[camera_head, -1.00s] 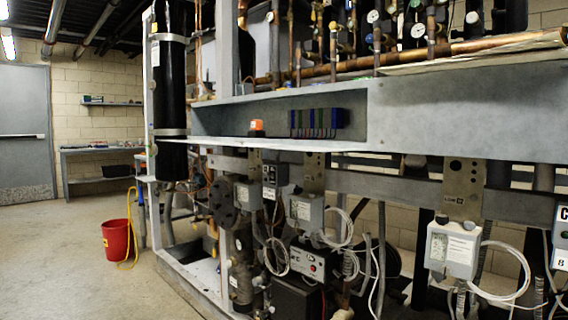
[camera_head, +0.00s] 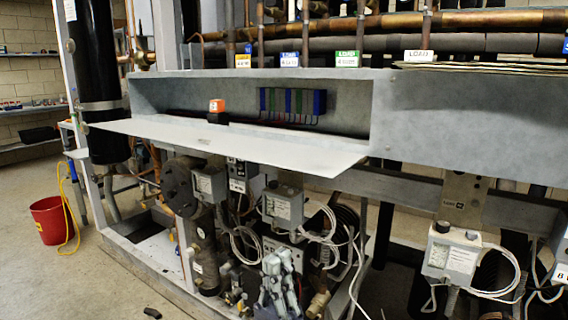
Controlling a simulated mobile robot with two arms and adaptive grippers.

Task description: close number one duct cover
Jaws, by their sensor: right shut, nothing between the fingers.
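The duct cover (camera_head: 230,141) is a long pale grey panel. It is open, sticking out roughly level from the lower edge of the grey duct (camera_head: 346,105). The duct's front is open above it. My right gripper (camera_head: 279,264) is at the bottom of the view, shut and empty. It appears below the cover in the picture, in front of the grey boxes and cables, apart from the cover. No number is readable on the cover. My left gripper is not in view.
Inside the open duct are an orange-topped part (camera_head: 217,108) and a blue-green terminal block (camera_head: 291,103). Copper pipes run above. Grey control boxes (camera_head: 451,253) with loose cables hang below. A red bucket (camera_head: 49,220) stands on the open floor at left.

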